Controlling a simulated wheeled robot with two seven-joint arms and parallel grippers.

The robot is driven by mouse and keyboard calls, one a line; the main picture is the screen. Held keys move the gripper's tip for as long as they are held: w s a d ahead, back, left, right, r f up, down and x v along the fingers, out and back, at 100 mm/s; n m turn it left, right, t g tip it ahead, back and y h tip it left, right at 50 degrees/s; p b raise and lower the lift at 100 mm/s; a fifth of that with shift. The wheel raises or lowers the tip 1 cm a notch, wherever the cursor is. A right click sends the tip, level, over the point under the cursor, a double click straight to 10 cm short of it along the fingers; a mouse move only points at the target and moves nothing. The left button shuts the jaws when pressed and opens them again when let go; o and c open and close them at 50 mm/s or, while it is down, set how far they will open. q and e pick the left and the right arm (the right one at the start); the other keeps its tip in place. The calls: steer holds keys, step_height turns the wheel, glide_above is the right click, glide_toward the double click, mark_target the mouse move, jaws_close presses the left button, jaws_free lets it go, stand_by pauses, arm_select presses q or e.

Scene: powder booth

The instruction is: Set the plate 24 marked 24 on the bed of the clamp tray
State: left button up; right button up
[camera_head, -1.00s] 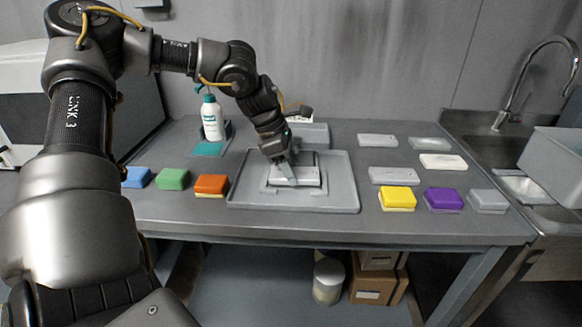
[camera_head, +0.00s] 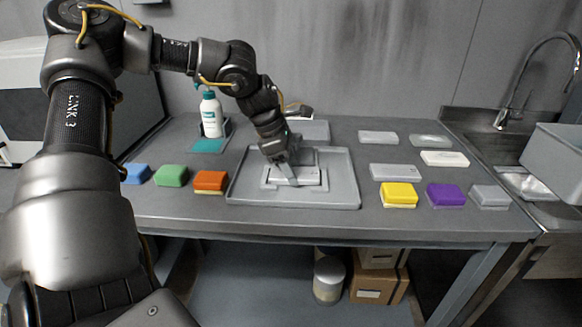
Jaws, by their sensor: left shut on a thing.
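The clamp tray (camera_head: 333,198) is a grey, shallow-rimmed tray at the middle of the table. My left gripper (camera_head: 289,179) reaches down over its middle and is shut on a flat light-grey plate (camera_head: 308,175). The plate lies at the tray's bed, and I cannot tell whether it touches it. No number can be read on the plate, and the fingers cover part of it. My right gripper is not in view.
Blue, green and orange blocks (camera_head: 210,181) stand left of the tray. Yellow, purple (camera_head: 445,194) and grey blocks stand right, with several flat pale plates (camera_head: 395,171) behind them. A spray bottle (camera_head: 211,115) stands at the back left. A sink (camera_head: 527,185) is at the right.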

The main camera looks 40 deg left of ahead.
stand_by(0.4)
arm_select(q)
steer(key=o, duration=1.4)
steer(key=shift+c, duration=0.2)
steer(key=shift+a+r, duration=0.1)
steer(key=shift+r, duration=0.35)
steer(key=v, duration=0.9)
steer(key=shift+s+r, duration=0.35)
